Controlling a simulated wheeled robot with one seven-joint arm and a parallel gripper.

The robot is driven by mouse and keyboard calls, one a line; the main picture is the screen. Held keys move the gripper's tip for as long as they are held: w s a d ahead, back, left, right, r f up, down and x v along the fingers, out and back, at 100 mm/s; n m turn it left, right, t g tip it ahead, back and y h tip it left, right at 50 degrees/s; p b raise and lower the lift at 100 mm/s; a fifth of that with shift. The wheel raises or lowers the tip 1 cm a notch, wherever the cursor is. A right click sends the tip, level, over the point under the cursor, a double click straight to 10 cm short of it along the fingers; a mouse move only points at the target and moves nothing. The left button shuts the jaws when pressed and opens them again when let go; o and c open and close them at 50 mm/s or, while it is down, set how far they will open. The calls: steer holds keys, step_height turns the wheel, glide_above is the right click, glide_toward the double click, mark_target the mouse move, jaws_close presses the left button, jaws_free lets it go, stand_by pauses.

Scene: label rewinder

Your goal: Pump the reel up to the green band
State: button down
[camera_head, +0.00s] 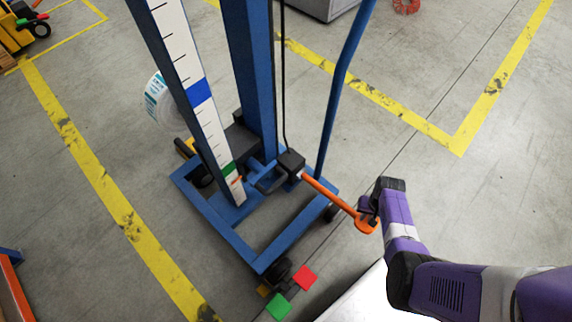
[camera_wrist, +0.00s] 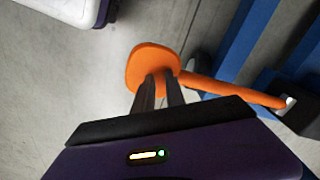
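The blue lifter (camera_head: 235,245) stands on the floor with a white scale strip (camera_head: 176,40) on its upright. The strip has a blue band (camera_head: 199,91) and, lower down, a green band (camera_head: 229,168). A small orange mark (camera_head: 237,181) shows just below the green band. The white reel (camera_head: 153,97) is partly hidden behind the strip. An orange pump lever (camera_head: 325,192) slopes down to a wide rounded end, also in the wrist view (camera_wrist: 150,60). My gripper (camera_head: 369,210) is at that end; its fingers (camera_wrist: 159,85) are close together with orange between them.
A red pedal (camera_head: 305,277) and a green pedal (camera_head: 278,306) are by the lifter's near wheel. A blue push bar (camera_head: 338,90) rises behind the lever. Yellow floor lines (camera_head: 120,215) run around. Open floor lies to the right.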

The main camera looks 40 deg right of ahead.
step_height(320, 180, down, 9)
steer(key=b, duration=0.7)
step_height(320, 180, up, 17)
steer(key=p, duration=1.6)
steer(key=shift+w, duration=0.2)
steer(key=shift+f, duration=0.2)
steer(key=shift+w+d+f+b, duration=0.1)
steer(key=shift+w+f+b, duration=0.1)
steer(key=shift+f+b, duration=2.75)
steer(key=shift+w+f+b, duration=0.15)
steer(key=shift+f+b, duration=2.7)
steer(key=shift+f, duration=0.05)
steer(key=shift+f+b, duration=1.9)
steer(key=shift+f, duration=0.25)
step_height(320, 180, up, 16)
steer(key=p, duration=1.5)
steer(key=shift+s+a+p, duration=0.25)
steer(key=shift+s+p, duration=0.05)
steer(key=shift+s, duration=0.1)
steer(key=shift+r, duration=0.1)
